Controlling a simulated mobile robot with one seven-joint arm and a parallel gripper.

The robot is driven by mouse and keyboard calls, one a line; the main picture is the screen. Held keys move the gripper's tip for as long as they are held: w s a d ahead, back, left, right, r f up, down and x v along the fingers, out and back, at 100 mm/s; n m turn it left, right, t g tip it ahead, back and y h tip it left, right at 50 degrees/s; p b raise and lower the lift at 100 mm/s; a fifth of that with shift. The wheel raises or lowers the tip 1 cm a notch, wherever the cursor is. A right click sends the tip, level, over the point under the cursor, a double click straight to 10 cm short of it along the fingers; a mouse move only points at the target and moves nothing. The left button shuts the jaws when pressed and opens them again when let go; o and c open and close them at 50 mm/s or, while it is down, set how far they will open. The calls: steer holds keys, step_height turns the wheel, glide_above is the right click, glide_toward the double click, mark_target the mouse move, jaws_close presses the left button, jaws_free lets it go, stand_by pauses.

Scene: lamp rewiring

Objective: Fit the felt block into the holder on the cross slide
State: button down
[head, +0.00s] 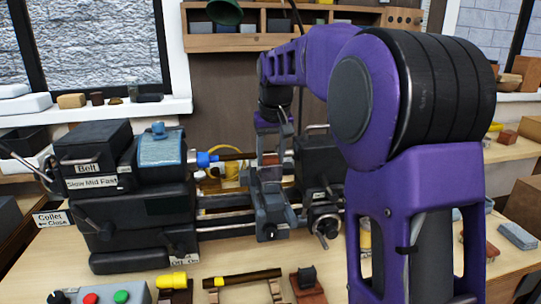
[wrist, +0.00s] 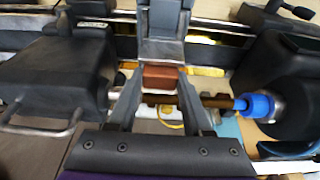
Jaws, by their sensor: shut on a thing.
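The felt block, a reddish-brown block (wrist: 163,77), sits between my gripper's (wrist: 162,88) fingertips in the wrist view. My gripper is shut on it. In the head view my gripper (head: 270,155) points down over the lathe's cross slide (head: 268,208), and the block is small and partly hidden by the fingers. The grey holder (wrist: 165,25) on the cross slide is right by the block in the wrist view. I cannot tell whether the block touches it or is inside it.
A brown rod (wrist: 205,101) runs from the blue collet (wrist: 258,104) close past my fingers. The dark headstock (head: 130,215) stands left and the tailstock (head: 318,162) right of the slide. A handwheel (head: 324,224) sticks out in front. Rod stands and push buttons line the front bench.

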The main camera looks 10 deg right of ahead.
steer(key=shift+f, duration=0.15)
steer(key=shift+c, duration=1.2)
jaws_free()
